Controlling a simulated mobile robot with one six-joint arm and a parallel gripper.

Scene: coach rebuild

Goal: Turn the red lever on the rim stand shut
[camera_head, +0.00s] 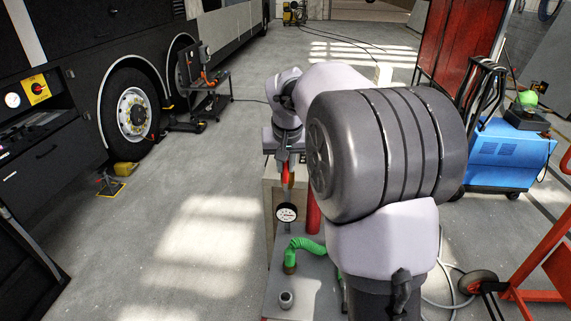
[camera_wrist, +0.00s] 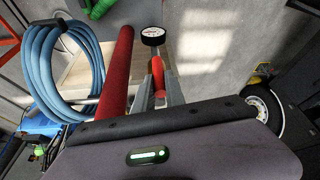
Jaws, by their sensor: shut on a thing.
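The red lever (camera_head: 286,176) shows as a short red handle just above a round dial gauge (camera_head: 286,212) on the stand. In the wrist view the red lever (camera_wrist: 158,76) lies between the two grey fingers of my gripper (camera_wrist: 160,92). My gripper (camera_head: 287,160) is shut on it in the head view, reaching down from above.
A thick red tube (camera_wrist: 118,72) runs close beside my gripper, with a coiled blue hose (camera_wrist: 38,62) beyond it. A green hose (camera_head: 306,246) bends over the stand's grey base. A blue machine (camera_head: 507,153) stands right.

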